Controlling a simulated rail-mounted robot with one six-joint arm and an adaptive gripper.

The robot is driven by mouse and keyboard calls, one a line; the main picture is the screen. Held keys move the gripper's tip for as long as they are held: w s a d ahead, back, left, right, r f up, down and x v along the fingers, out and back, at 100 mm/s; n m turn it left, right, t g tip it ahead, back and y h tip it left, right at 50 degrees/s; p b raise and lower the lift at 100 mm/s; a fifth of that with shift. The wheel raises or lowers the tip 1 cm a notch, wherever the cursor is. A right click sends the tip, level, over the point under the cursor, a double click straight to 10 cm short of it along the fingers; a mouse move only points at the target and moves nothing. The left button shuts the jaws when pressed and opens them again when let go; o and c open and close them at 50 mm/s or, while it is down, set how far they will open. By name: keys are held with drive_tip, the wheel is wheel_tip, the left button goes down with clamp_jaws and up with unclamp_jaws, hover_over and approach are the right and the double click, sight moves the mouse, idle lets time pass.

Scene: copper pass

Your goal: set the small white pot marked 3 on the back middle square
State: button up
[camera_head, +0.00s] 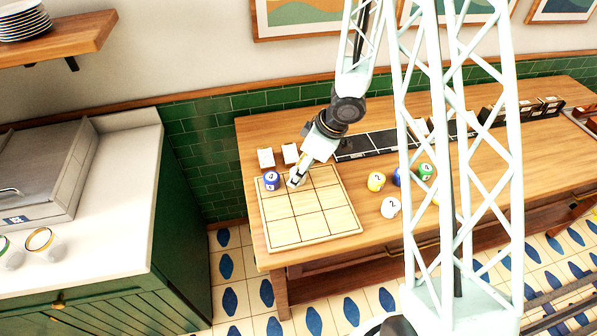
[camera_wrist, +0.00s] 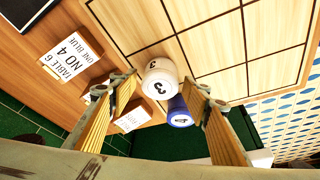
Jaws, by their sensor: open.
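The small white pot marked 3 (camera_wrist: 160,84) sits between the fingers of my gripper (camera_wrist: 160,92) in the wrist view, with a gap on each side. My gripper (camera_head: 295,180) is open, low over the back middle square of the wooden nine-square board (camera_head: 312,224) in the head view. There the pot is mostly hidden by the fingers and seems to stand on that square. A blue pot marked 4 (camera_head: 271,181) stands on the back left square, close beside; it also shows in the wrist view (camera_wrist: 180,112).
Two white cards (camera_head: 266,157) stand behind the board. The board's middle and front rows are clear.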

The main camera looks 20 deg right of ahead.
drive_tip(key=shift+r, duration=0.2)
drive_tip(key=p+v, duration=0.5)
drive_tip(key=v, duration=0.7)
drive_tip(key=shift+p, duration=0.35)
drive_tip(key=shift+w+d, duration=0.1)
idle(0.5)
